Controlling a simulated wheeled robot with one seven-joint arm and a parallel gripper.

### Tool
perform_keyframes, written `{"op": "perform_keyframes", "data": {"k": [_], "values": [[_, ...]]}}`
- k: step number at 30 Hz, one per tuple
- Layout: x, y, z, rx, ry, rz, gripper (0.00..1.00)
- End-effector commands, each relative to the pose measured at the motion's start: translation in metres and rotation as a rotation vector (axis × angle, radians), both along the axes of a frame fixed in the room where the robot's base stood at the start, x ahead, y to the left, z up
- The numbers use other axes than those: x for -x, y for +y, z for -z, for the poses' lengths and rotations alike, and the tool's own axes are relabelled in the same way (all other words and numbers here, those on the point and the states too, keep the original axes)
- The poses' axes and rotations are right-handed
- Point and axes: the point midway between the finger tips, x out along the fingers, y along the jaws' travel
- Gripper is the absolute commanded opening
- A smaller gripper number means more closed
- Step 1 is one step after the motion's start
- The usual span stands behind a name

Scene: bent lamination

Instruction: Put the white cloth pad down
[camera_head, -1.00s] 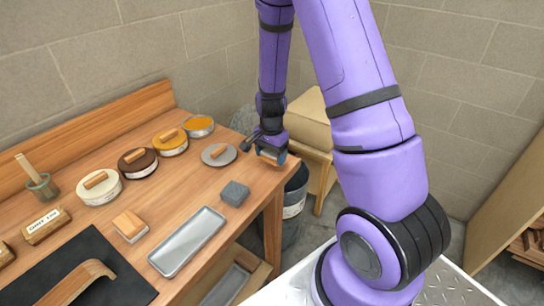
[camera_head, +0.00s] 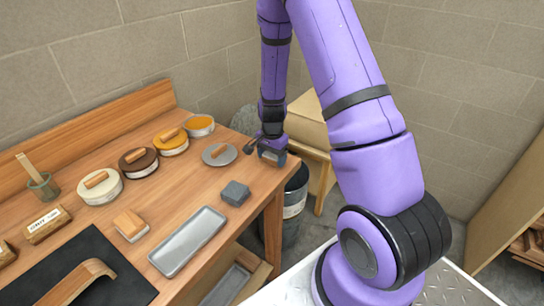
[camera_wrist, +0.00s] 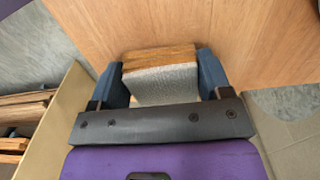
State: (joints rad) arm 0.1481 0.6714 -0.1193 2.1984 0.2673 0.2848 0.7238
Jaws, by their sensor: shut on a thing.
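The white cloth pad (camera_wrist: 160,85) shows in the wrist view as a pale, textured face on a wooden block (camera_wrist: 160,58). My gripper (camera_wrist: 161,68) is shut on it, with one blue finger on each side. In the head view my gripper (camera_head: 272,152) is at the right end of the wooden workbench (camera_head: 170,208), near its edge. The pad is mostly hidden there, and I cannot tell whether it touches the bench.
A grey block (camera_head: 235,193) and a metal tray (camera_head: 188,241) are nearer. Several round tins stand along the back. A bucket (camera_head: 294,205) stands on the floor beside the bench's right end.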

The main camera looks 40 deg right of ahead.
Motion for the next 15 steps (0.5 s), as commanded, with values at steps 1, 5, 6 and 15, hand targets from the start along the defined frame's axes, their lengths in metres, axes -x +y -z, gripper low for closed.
{"op": "perform_keyframes", "data": {"k": [1, 5, 6, 15], "values": [[0.0001, 0.0, 0.0016, 0.0, 0.0, 0.0, 0.49], [0.0, -0.0001, 0.0015, 0.0, 0.0, 0.0, 0.97], [0.0, 0.0, 0.0015, 0.0, 0.0, 0.0, 0.97], [-0.0001, 0.0001, -0.001, 0.0, 0.0, 0.0, 0.97]]}}
